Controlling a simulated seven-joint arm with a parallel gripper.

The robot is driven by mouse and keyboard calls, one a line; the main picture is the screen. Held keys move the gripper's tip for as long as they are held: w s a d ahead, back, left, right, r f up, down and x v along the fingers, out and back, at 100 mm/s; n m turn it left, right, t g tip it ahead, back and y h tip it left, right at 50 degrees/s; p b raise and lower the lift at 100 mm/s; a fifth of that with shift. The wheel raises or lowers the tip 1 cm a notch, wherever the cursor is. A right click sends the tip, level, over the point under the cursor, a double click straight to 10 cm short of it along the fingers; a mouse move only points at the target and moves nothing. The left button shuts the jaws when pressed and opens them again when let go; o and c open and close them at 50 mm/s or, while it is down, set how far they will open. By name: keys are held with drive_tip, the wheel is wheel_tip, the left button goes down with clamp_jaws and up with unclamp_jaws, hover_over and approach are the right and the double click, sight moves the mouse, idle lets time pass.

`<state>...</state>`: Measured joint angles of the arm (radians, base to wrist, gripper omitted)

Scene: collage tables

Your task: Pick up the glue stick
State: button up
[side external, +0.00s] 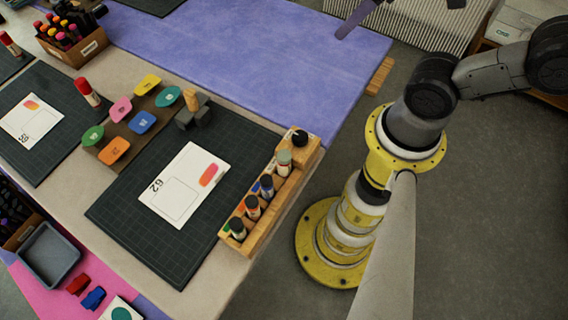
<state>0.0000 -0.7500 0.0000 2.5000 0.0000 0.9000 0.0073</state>
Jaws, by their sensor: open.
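A white tube with a red cap (88,92), which looks like the glue stick, stands upright near the back corner of the middle dark mat. A similar red-capped tube (10,44) stands at the far left edge of the view. My gripper (400,18) shows only in part at the top edge, as two dark fingers spread wide apart. It is open, with nothing seen between the fingers, and is well to the right of both tubes. Its palm is out of frame.
A wooden rack (262,228) of small bottles lines the table's right edge. A wooden box (90,49) of markers stands behind.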

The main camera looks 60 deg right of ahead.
drive_tip(key=m, duration=0.2)
drive_tip(key=m+g+y, duration=0.4)
drive_tip(key=m+g, duration=0.1)
drive_tip(key=m, duration=1.4)
approach(288, 151)
drive_tip(key=shift+x, duration=6.45)
clamp_jaws()
